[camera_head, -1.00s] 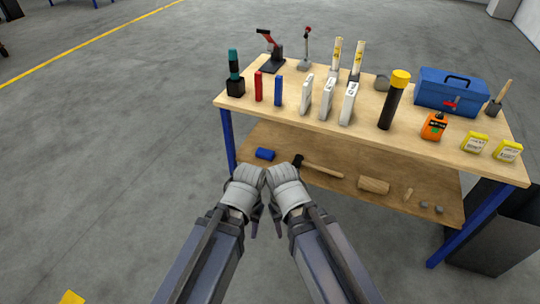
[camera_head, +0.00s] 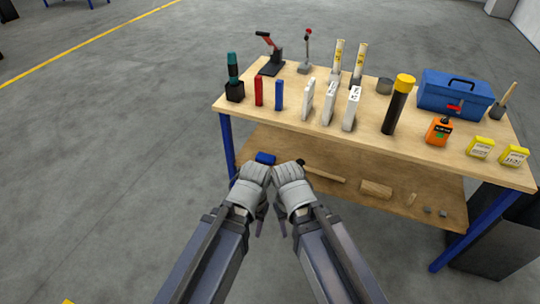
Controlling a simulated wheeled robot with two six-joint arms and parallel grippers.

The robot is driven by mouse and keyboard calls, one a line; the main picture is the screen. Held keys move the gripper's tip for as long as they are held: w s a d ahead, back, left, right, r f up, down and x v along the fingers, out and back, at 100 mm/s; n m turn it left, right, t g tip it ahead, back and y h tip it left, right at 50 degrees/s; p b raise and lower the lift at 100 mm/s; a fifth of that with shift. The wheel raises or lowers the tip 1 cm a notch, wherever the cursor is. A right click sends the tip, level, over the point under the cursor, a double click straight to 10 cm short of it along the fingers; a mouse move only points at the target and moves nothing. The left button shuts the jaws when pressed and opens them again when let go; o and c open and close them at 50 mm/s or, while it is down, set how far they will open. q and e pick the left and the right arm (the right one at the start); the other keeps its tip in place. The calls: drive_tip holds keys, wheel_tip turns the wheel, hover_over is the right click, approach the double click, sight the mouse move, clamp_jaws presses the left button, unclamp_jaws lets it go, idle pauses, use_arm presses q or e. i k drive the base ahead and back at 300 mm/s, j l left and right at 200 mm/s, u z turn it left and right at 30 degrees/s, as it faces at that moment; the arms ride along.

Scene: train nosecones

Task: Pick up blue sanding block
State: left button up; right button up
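A small blue block (camera_head: 265,158), which looks like the sanding block, lies on the lower wooden shelf near its left end. My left gripper (camera_head: 254,174) is just below it in the picture, partly in front of the shelf's front edge. My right gripper (camera_head: 288,174) is close beside the left one, in front of a hammer. I see both from behind, so their fingertips are hidden and I cannot tell whether they are open or shut. A slim upright blue piece (camera_head: 279,95) also stands on the table top, beside a red one (camera_head: 258,91).
The lower shelf (camera_head: 330,200) also holds a hammer (camera_head: 325,173), a wooden mallet head or block (camera_head: 376,189) and small grey pieces. The table top (camera_head: 300,125) above carries bottles, tubes and a blue toolbox (camera_head: 455,92). Open floor lies to the left.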

sight(262, 158)
drive_tip(key=i+j+z, duration=0.3)
drive_tip(key=i, duration=0.3)
drive_tip(key=i+j+z, duration=0.35)
drive_tip(key=i+j, duration=0.25)
drive_tip(key=j, duration=0.1)
